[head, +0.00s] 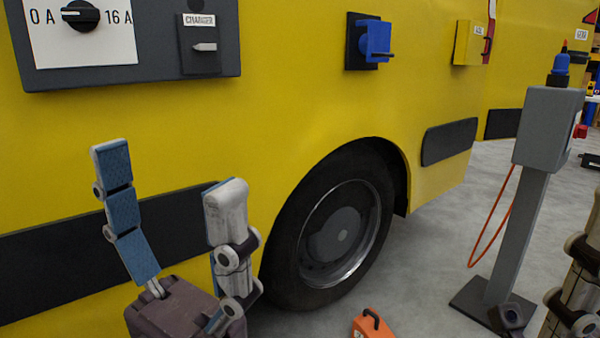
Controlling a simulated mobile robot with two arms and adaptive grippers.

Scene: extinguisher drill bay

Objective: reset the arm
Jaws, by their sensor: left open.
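My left gripper (167,175) is at the lower left, in front of the yellow vehicle's side. Its blue-padded fingers point up and stand well apart, open, with nothing between them. Part of my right gripper (578,285) shows at the lower right edge, cut off by the frame. Its jaw opening cannot be made out.
The yellow vehicle (300,110) fills the left and middle, with a dial panel (155,70), blue socket (375,42), yellow box (469,44) and wheel (342,232). A grey post (522,215) with an orange cable stands right. An orange case (372,327) lies on the floor.

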